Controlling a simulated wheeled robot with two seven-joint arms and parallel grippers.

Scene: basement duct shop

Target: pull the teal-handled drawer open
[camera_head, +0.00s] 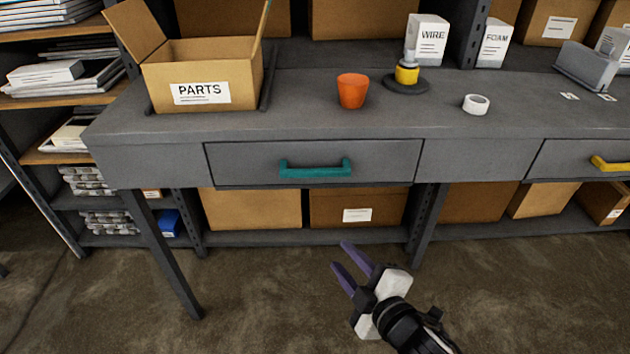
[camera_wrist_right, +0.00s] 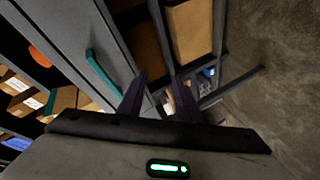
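The teal handle (camera_head: 316,169) is a horizontal bar on the front of a grey drawer (camera_head: 240,165) under the workbench top. The drawer front looks flush with the bench, so it is closed. My right gripper (camera_head: 350,254) has purple fingers spread apart with nothing between them. It is below and in front of the handle, not touching it. In the right wrist view the teal handle (camera_wrist_right: 103,76) lies left of and beyond the two fingers (camera_wrist_right: 158,95). My left gripper is not in view.
A PARTS box (camera_head: 205,75), an orange cup (camera_head: 352,90), a yellow-and-grey tool (camera_head: 407,73) and a tape roll (camera_head: 476,104) stand on the workbench (camera_head: 310,120). A yellow-handled drawer (camera_head: 575,162) is at right. Boxes (camera_head: 250,208) fill the lower shelf. The floor in front is clear.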

